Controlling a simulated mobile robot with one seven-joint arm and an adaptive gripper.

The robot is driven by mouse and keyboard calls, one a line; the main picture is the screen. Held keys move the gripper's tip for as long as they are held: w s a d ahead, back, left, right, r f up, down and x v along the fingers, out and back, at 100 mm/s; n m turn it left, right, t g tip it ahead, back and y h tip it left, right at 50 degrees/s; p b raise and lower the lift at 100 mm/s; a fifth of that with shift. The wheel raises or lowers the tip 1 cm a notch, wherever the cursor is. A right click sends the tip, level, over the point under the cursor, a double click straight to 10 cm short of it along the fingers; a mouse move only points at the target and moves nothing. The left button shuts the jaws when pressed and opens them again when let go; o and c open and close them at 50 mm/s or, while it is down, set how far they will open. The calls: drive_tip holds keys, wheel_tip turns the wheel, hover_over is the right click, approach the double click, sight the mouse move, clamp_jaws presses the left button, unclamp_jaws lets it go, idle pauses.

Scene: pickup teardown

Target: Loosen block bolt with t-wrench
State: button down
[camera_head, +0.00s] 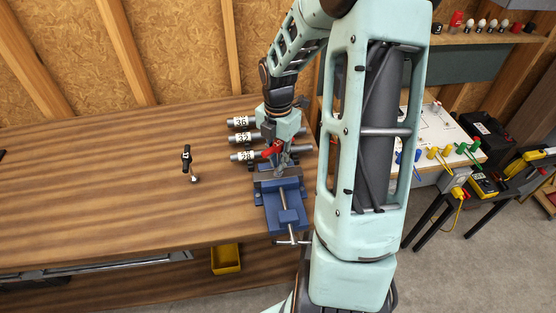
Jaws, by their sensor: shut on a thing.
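My gripper (281,158) points down over the far end of the blue vise (292,216) on the wooden workbench. It is shut on a red-handled tool (272,149), which looks like the t-wrench. The red handle sticks out to the left of the fingers. The tool's lower end is near the vise jaws, but I cannot tell whether it sits on a bolt. The block and its bolt are too small or hidden to make out.
Grey cylinders labelled 36 (241,122), 32 (243,138) and 28 (243,156) lie left of my gripper. A black labelled tool (186,157) stands farther left. A yellow bin (226,259) is below the bench edge. The bench's left side (80,190) is mostly clear.

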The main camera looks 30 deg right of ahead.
sight(278, 142)
drive_tip(key=shift+w+r, duration=0.1)
drive_tip(key=shift+r, duration=0.3)
drive_tip(key=shift+r, duration=0.1)
drive_tip(key=shift+w+r, duration=0.1)
drive_tip(key=shift+r, duration=1.85)
